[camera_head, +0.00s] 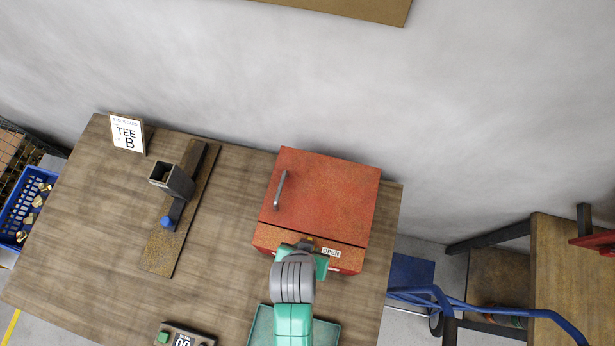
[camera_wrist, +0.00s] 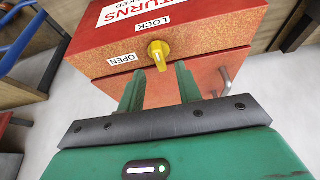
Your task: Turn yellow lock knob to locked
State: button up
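The yellow lock knob (camera_wrist: 158,52) sits on the front face of the red box, in the wrist view. An OPEN label (camera_wrist: 122,60) is beside it on the left and a LOCK label (camera_wrist: 152,24) is above it. The knob's pointer ridge runs roughly up and down in the picture; its exact setting is hard to tell. My gripper (camera_wrist: 160,80) is open, with its two green fingers apart just short of the knob, one on each side. In the head view, my wrist hides the knob, and the red box (camera_head: 325,195) stands on the table with its OPEN label (camera_head: 331,252) showing.
The wooden table (camera_head: 110,240) also holds a fixture with a blue knob (camera_head: 167,222), a TEE B sign (camera_head: 127,134), a green tray (camera_head: 262,328) and a small counter box (camera_head: 186,336). A blue basket (camera_head: 28,200) and a blue cart (camera_head: 480,307) stand off the table.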

jog(key=v, duration=0.4)
dwell(0.4)
jog(key=w+r+t, duration=0.3)
jog(key=w+r, duration=0.3)
jog(key=r, duration=0.4)
jog(key=w+d+r+n+t, duration=0.1)
jog(key=w+r+t, duration=0.4)
jog(key=r, duration=0.6)
jog(key=w+r+t, duration=0.2)
jog(key=w+r, duration=0.5)
jog(key=r, duration=0.3)
jog(key=s+r+t, duration=0.2)
jog(key=r+t, duration=0.1)
jog(key=r, duration=0.8)
jog(key=s+r+n+t, duration=0.1)
jog(key=r+t, duration=0.3)
jog(key=r, duration=0.6)
jog(key=s+r+t+y, duration=0.1)
jog(key=s+r+t, duration=0.2)
jog(key=r, duration=0.8)
jog(key=shift+s+r+n+t, duration=0.3)
jog(key=shift+s+n, duration=0.1)
jog(key=shift+s, duration=0.05)
jog(key=shift+a, duration=0.1)
